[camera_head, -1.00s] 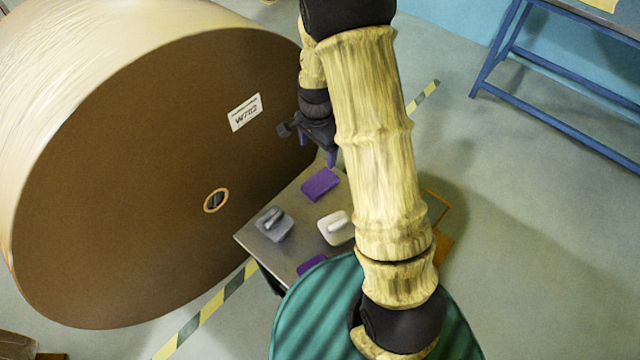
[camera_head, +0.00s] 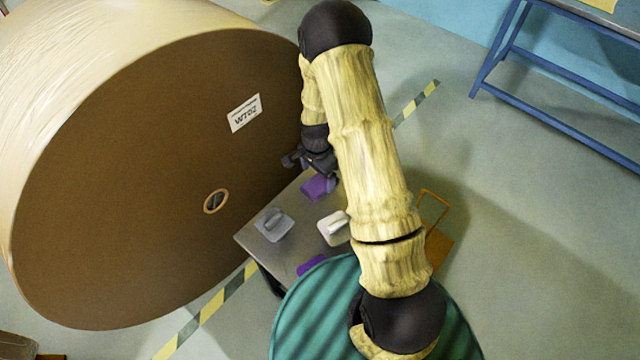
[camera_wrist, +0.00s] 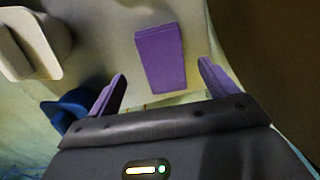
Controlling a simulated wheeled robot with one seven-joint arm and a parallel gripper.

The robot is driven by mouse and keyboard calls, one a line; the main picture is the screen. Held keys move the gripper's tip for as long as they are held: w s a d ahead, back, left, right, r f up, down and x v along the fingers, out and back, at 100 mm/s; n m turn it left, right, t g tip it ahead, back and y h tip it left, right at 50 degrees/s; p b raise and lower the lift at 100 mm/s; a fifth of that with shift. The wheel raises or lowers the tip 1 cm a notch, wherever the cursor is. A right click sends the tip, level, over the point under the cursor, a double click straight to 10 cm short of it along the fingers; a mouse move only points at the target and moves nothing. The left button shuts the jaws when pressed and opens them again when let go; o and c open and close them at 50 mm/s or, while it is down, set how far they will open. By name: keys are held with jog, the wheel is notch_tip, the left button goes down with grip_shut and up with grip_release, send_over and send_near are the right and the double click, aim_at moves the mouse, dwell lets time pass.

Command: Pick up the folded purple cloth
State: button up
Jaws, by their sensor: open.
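A flat purple folded cloth (camera_head: 314,189) lies near the far end of a small metal table (camera_head: 252,238), in front of the big roll. In the wrist view the cloth (camera_wrist: 160,58) is a plain rectangle lying ahead, between the lines of the fingers. My gripper (camera_head: 313,172) is above that end of the table and hides part of the cloth in the head view. In the wrist view its purple-tipped fingers (camera_wrist: 162,72) are spread apart with nothing between them. The exact height above the cloth cannot be told.
A grey handled block (camera_head: 273,224) and a white handled block (camera_head: 334,228) stand nearer on the table. Another purple piece (camera_head: 312,264) lies at its near edge, partly hidden. The huge brown roll (camera_head: 120,190) rises close on the left. An orange frame (camera_head: 434,207) stands right.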

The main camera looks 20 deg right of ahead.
aim_at(317, 184)
jog(key=shift+f, duration=0.1)
jog(key=shift+w+f+p, duration=0.15)
jog(key=shift+f+p, duration=0.15)
jog(key=shift+f, duration=2.2)
jog(key=c, duration=1.1)
